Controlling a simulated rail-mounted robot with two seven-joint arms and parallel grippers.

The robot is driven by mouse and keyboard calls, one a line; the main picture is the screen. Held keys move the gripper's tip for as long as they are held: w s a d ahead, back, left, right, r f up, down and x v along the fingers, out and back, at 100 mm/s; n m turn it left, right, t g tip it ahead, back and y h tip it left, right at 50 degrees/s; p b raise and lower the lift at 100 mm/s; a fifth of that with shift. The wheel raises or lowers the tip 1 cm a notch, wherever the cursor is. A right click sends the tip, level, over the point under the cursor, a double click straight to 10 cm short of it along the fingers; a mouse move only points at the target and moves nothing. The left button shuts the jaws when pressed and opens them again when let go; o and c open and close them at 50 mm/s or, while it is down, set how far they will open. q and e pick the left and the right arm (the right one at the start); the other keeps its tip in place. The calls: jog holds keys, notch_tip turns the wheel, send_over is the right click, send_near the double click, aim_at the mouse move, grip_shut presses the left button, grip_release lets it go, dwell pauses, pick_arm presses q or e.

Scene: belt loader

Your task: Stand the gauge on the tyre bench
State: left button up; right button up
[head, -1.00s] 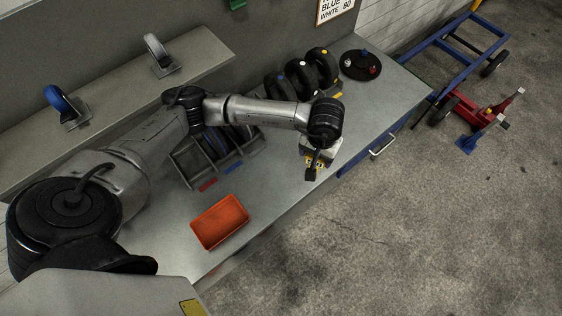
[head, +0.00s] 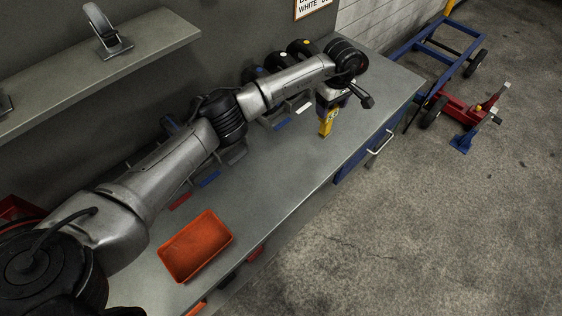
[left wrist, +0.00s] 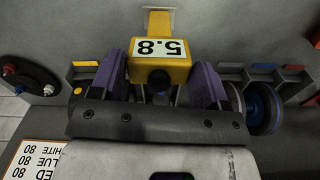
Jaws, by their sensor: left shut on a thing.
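The gauge is a yellow block with a white label reading 5.8, seen in the left wrist view (left wrist: 160,45) and in the head view (head: 326,122). My left gripper (left wrist: 158,64) is shut on it, with a purple pad on each side. I cannot tell whether the gauge's lower end touches the bench top. My right gripper is in neither view.
An orange tray (head: 195,245) lies on the near part of the bench. Black-tyred wheels (head: 278,62) stand at the back, partly behind my arm. A black disc with coloured knobs (left wrist: 28,80) shows in the wrist view.

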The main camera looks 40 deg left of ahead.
pick_arm(q)
jog(key=s+a+f+p, duration=0.2)
jog(key=s+a+f, duration=0.3)
jog(key=s+f, duration=0.4)
jog(key=shift+s+f, duration=0.4)
jog(key=shift+f, duration=0.35)
jog(key=shift+f, duration=0.2)
jog(key=o, duration=1.3)
jog(key=shift+d, duration=0.1)
jog(key=shift+r, duration=0.1)
